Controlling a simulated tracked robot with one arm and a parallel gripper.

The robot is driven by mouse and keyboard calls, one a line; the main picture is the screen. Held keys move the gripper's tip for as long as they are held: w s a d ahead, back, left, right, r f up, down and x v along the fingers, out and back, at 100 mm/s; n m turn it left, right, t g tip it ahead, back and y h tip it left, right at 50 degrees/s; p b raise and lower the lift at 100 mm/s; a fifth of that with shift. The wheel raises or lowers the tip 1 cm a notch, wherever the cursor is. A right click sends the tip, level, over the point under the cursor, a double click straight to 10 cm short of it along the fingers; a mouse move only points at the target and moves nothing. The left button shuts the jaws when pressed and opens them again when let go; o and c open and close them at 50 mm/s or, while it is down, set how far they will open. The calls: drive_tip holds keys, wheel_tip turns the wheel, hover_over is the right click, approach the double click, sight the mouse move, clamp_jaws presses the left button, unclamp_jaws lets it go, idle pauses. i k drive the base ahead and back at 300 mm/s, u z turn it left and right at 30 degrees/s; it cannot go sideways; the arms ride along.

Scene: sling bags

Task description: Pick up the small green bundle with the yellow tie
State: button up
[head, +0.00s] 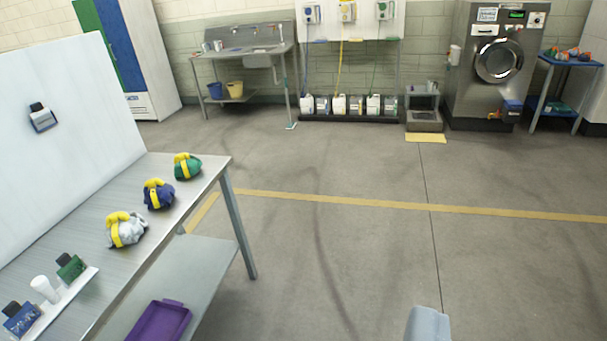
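The small green bundle (187,167) with a yellow tie sits near the far right corner of the metal table (205,176) on the left. It is the farthest in a row of three bundles. A dark blue bundle (158,195) with a yellow tie is just nearer, and a light grey one (126,232) with a yellow tie is nearer still. A pale grey piece of my gripper (428,324) pokes up at the bottom edge, well right of the table and far from the bundles. Its fingers cannot be made out.
A white panel (60,130) stands along the table's left side. A white tray (62,310) with small containers lies at the near end; a purple tray (160,320) is on the lower shelf. Open floor (340,260) lies right of the table. Sink, dispensers and washer stand far back.

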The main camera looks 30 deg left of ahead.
sight(187, 166)
drive_tip(key=u, duration=0.2)
drive_tip(key=i, duration=1.25)
drive_tip(key=u, duration=0.65)
drive_tip(key=i, duration=1.35)
drive_tip(key=u, duration=0.5)
drive_tip(key=i, duration=0.55)
drive_tip(key=u, duration=0.2)
